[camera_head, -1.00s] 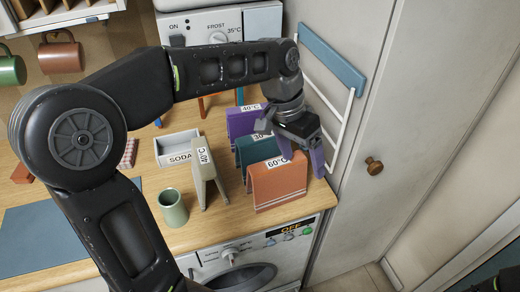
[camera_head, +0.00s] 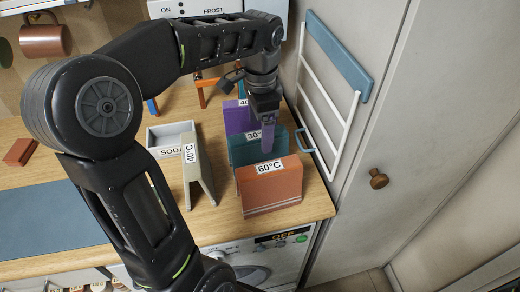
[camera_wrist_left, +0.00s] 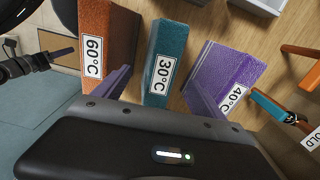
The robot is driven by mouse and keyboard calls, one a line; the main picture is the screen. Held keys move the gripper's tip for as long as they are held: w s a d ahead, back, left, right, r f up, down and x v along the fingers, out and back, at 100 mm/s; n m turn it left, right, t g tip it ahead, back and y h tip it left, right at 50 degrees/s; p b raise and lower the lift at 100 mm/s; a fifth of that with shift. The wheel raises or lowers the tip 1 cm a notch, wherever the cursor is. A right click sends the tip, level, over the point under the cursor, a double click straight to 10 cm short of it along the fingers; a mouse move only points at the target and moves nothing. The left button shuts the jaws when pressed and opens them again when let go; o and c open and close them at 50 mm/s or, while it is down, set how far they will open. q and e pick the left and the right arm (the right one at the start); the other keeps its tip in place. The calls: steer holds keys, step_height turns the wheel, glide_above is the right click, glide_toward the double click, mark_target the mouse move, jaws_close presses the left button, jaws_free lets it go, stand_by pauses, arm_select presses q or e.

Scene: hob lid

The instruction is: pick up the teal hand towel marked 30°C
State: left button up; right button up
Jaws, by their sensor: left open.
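The teal hand towel marked 30°C (camera_head: 240,153) stands folded like a tent on the wooden counter, between a purple towel marked 40°C (camera_head: 236,118) and an orange towel marked 60°C (camera_head: 270,190). My left gripper (camera_head: 267,145) is open and points down over the teal towel, partly hiding it. In the left wrist view the teal towel (camera_wrist_left: 163,60) lies between the two purple fingers, with one finger near the orange towel and the other near the purple towel. Contact cannot be told. A dark gripper, seemingly my right one (camera_wrist_left: 58,52), shows at the left edge there.
A beige towel marked 40°C (camera_head: 195,170) stands to the left, beside a SODA tray (camera_head: 170,134). A wall rack with white rails (camera_head: 335,100) is close on the right. The washing machine (camera_head: 270,258) is below the counter front.

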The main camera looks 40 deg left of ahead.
mark_target(258, 147)
arm_select(q)
steer(key=shift+a+f, duration=0.1)
steer(key=shift+f, duration=0.75)
steer(key=shift+s+f, duration=0.1)
step_height(258, 147, down, 5)
steer(key=shift+a+f+p, duration=0.1)
steer(key=shift+a+p, duration=0.05)
steer(key=shift+p, duration=0.6)
steer(key=shift+s, duration=0.1)
steer(key=shift+c, duration=0.5)
steer(key=c, duration=1.5)
